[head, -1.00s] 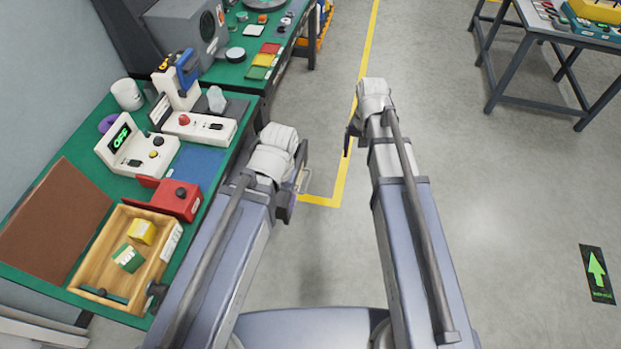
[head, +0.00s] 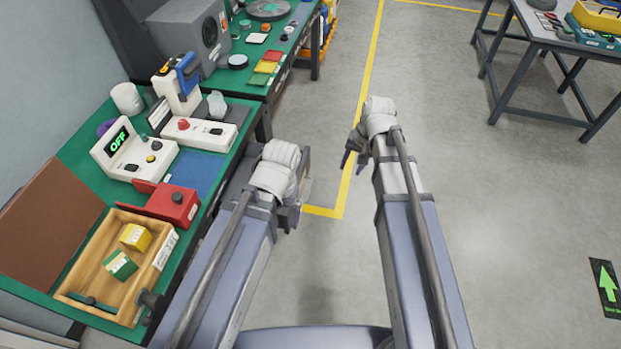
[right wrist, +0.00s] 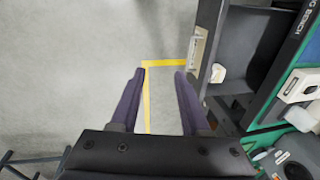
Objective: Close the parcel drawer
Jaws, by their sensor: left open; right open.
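A dark grey drawer (right wrist: 245,50) stands pulled out from the green-topped bench in the right wrist view. A pale handle (right wrist: 197,45) is on its front, and a small white object (right wrist: 217,73) shows at its near front side. In the head view my left arm and gripper hide most of this drawer (head: 239,160). My left gripper (head: 295,208) is open beside the drawer front; I cannot tell whether it touches it. My right gripper (head: 350,152) is open and empty over the floor, right of the drawer. Its two fingers (right wrist: 160,76) are spread apart in the wrist view.
On the bench are a wooden tray (head: 75,280) with a yellow block (head: 136,237) and a green block (head: 120,265), a red box (head: 172,203) and a white device reading OFF (head: 133,150). Another table (head: 545,65) stands at the far right. The floor between is clear.

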